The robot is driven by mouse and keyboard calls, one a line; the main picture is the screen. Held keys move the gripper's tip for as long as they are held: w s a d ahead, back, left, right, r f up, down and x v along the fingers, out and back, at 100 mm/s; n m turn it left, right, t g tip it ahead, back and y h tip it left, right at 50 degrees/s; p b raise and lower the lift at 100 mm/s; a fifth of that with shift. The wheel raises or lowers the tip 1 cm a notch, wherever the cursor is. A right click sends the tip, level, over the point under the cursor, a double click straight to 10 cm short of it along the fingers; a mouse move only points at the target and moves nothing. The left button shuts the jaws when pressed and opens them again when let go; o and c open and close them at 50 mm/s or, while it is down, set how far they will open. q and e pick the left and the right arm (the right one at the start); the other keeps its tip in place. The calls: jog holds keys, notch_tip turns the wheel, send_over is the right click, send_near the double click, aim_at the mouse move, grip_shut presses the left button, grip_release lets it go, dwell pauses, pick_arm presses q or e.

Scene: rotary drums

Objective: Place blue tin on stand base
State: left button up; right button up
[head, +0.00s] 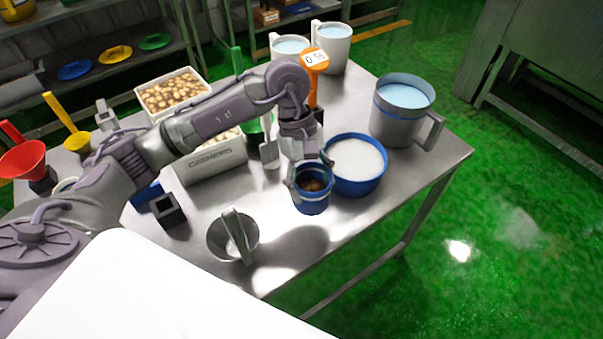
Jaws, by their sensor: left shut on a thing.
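The blue tin (313,203) is a small blue container with brown contents, near the front edge of the steel table in the head view. My left gripper (310,172) reaches down from above and is shut on the tin's rim. The tin looks upright; I cannot tell whether it touches the table. I cannot tell for certain which thing is the stand base. My right gripper is out of view.
A blue tub of white contents (357,182) stands close right of the tin. A large grey mug (394,121) is farther right. A metal scoop (230,240) lies left of the tin, near a dark square block (168,210). A white labelled box (213,161) stands behind.

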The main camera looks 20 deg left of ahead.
pick_arm(q)
jog(key=shift+w+a+f, duration=0.3)
jog(key=shift+w+a, duration=0.05)
jog(key=shift+a, duration=0.15)
jog(key=shift+w+a+f, duration=0.25)
jog(key=shift+w+a, duration=0.05)
jog(key=shift+a, duration=0.2)
jog(key=w+a+f+p, duration=0.2)
jog(key=w+a+f, duration=0.2)
jog(key=shift+f, duration=0.2)
notch_tip(320, 180, down, 2)
jog(key=shift+f+p, duration=0.25)
jog(key=shift+p, duration=0.2)
jog(key=shift+w+f, duration=0.1)
jog(key=shift+f, duration=0.25)
jog(key=shift+f+b, duration=0.2)
jog(key=shift+b, duration=0.1)
jog(key=o, duration=0.9)
jog(key=shift+o, duration=1.8)
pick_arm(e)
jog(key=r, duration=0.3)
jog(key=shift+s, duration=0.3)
